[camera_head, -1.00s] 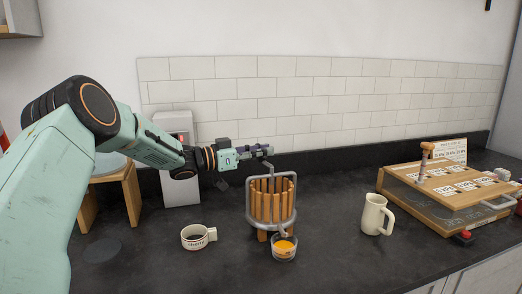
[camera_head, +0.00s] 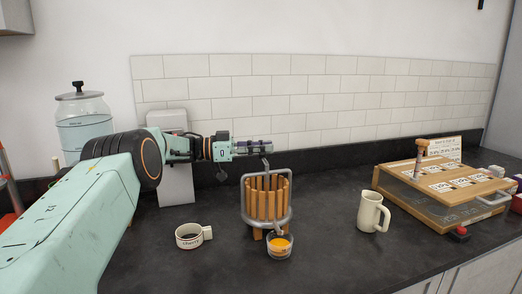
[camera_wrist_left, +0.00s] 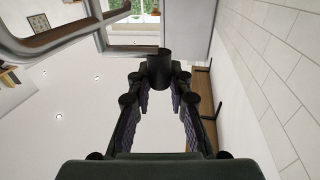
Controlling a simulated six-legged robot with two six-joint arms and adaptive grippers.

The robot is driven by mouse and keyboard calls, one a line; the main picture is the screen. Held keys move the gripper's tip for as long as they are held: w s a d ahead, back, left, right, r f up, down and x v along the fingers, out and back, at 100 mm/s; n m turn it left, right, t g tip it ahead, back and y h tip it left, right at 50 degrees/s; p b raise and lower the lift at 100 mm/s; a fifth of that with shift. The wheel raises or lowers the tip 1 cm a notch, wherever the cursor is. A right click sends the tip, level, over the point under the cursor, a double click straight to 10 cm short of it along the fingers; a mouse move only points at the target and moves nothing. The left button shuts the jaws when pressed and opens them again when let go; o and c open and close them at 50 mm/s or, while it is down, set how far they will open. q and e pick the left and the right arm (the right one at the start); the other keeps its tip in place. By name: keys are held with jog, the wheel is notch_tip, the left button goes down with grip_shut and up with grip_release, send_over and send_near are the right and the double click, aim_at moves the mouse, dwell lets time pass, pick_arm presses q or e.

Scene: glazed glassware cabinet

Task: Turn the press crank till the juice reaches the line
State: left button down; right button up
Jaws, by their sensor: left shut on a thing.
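The wooden-slatted press (camera_head: 266,198) in a grey metal frame stands on the dark counter. My left gripper (camera_head: 264,149) is above it, shut on the crank handle. In the left wrist view the handle shows as a dark cylinder (camera_wrist_left: 160,68) between the fingertips. A small clear glass (camera_head: 280,247) stands under the press spout and holds orange juice (camera_head: 279,243). The fill line on the glass is too small to make out. My right gripper is not in view.
A lidded glass jar (camera_head: 83,120) stands at the back left.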

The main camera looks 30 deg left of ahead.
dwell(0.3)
pick_arm(q)
jog(key=c, duration=1.2)
grip_release()
jog(key=v, duration=1.2)
